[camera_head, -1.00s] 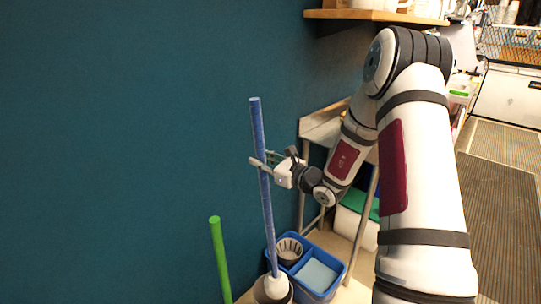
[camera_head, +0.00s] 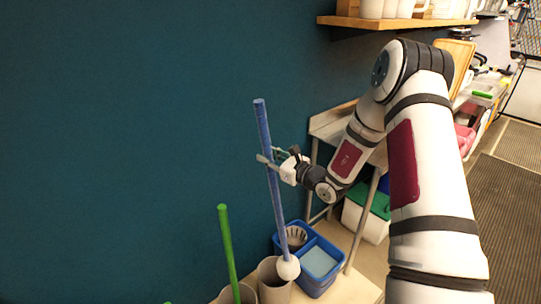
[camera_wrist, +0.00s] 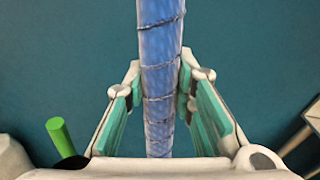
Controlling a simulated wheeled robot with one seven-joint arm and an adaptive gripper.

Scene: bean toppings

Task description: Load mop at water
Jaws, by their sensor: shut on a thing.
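My gripper (camera_head: 277,165) is shut on the blue handle of the mop (camera_head: 267,135), which stands nearly upright, tilted slightly. In the wrist view the blue handle (camera_wrist: 161,70) runs between both finger pads. The white mop head (camera_head: 288,268) is at the handle's lower end, over the right rim of a grey-beige holder (camera_head: 270,288) and in front of the blue bucket (camera_head: 341,268). I cannot tell whether it touches either. The bucket has a light blue water compartment (camera_head: 319,262) on the right and a slotted basket (camera_head: 296,236) at the back left.
A green handle (camera_head: 228,250) stands in a second holder (camera_head: 245,294) to the left. The teal wall (camera_head: 130,130) is close behind the mop. A metal table (camera_head: 330,125) stands behind my forearm, with a green-lidded bin (camera_head: 366,222) below. A wooden shelf (camera_head: 400,22) is above.

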